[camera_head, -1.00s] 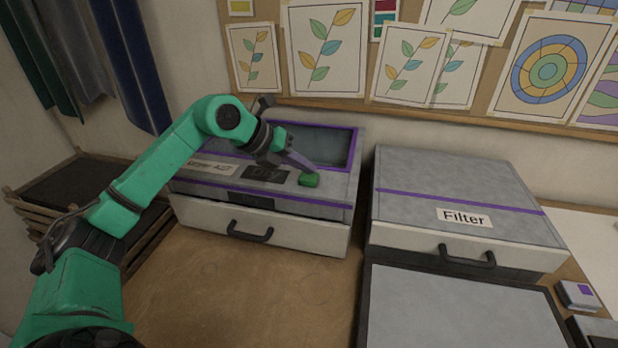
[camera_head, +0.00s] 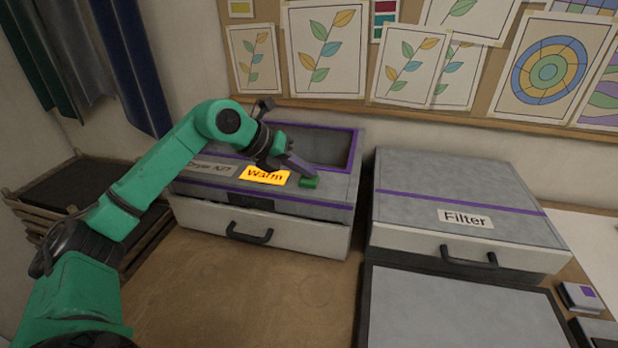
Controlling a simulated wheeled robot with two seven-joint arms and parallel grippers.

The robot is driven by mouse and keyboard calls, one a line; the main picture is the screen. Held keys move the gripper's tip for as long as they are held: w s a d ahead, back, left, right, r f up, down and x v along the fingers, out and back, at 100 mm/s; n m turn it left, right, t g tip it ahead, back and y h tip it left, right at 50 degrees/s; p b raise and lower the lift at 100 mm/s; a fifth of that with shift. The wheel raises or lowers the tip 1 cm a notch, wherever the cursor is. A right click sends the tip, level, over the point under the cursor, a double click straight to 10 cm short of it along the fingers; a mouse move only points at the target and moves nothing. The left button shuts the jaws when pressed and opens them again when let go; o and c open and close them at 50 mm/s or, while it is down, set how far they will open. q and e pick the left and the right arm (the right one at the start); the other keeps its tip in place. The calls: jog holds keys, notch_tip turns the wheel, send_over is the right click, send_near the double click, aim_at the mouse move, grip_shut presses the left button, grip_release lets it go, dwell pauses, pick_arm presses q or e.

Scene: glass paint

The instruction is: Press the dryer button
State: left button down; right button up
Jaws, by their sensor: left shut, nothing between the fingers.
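The dryer (camera_head: 330,195) is a grey box with purple trim, a front drawer and a recessed window at its back. The arm and gripper hide part of the dryer's label and top. My right gripper is not in view.
A grey box labelled "Filter" (camera_head: 465,218) stands right of the dryer, with a flat grey panel (camera_head: 455,310) in front. Wooden racks (camera_head: 60,180) are at the left. The wooden table (camera_head: 230,290) before the dryer is clear. A pinboard with drawings is behind.

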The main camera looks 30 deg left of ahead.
aim_at(305, 180)
pick_arm(q)
jog(key=shift+f, duration=0.1)
dwell(0.3)
jog(key=shift+r+p, duration=0.85)
jog(key=shift+r, duration=0.05)
jog(key=shift+r, duration=0.1)
notch_tip(305, 180, up, 5)
jog(key=p, duration=0.4)
jog(key=shift+p, duration=0.4)
